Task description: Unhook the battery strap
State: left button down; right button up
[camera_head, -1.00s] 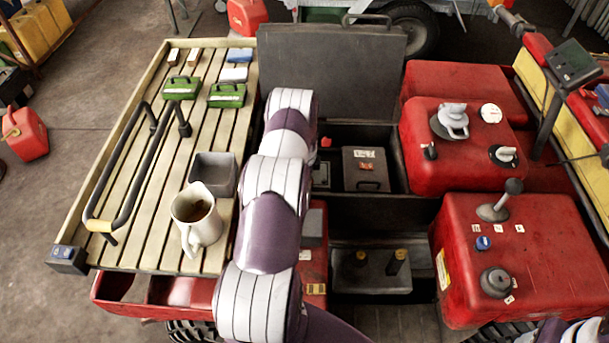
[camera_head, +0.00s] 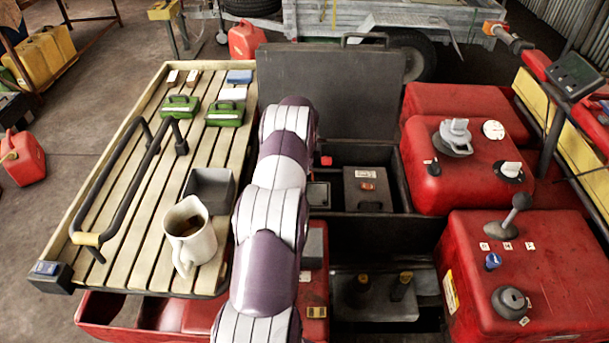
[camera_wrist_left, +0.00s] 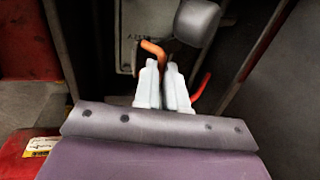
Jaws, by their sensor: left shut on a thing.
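In the left wrist view, an orange bent piece (camera_wrist_left: 153,48), which looks like part of the battery strap, shows at the tips of my left gripper (camera_wrist_left: 162,66). The two pale fingers are nearly together, shut on it; the exact contact is hard to see. Another orange length (camera_wrist_left: 201,88) shows just right of the fingers. A pale box face (camera_wrist_left: 133,22) lies behind, probably the battery. In the head view my left arm reaches over the open dark box and hides its gripper and the strap. My right gripper is not in view.
A raised dark lid (camera_head: 330,95) stands behind the box. A grey case (camera_head: 368,188) sits inside it. The slatted rack (camera_head: 125,245) on the left carries a cream jug (camera_head: 190,238) and a grey tray (camera_head: 210,190). Red tanks (camera_head: 465,170) stand close on the right.

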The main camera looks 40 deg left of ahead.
pick_arm(q)
jog(key=shift+f, duration=0.45)
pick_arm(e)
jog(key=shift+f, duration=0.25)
pick_arm(q)
jog(key=c, duration=1.3)
grip_release()
jog(key=shift+o, duration=0.5)
jog(key=shift+w+a+f, duration=0.3)
jog(key=shift+w+f, duration=0.1)
jog(key=shift+w, duration=0.1)
jog(key=shift+s+r, duration=0.1)
jog(key=shift+r, duration=0.1)
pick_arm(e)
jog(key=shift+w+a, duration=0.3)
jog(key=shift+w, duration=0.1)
pick_arm(q)
jog(key=shift+r, duration=0.15)
jog(key=shift+r, duration=0.4)
jog(key=b+v, duration=0.1)
jog(key=v, duration=1)
jog(key=shift+r+b, duration=0.3)
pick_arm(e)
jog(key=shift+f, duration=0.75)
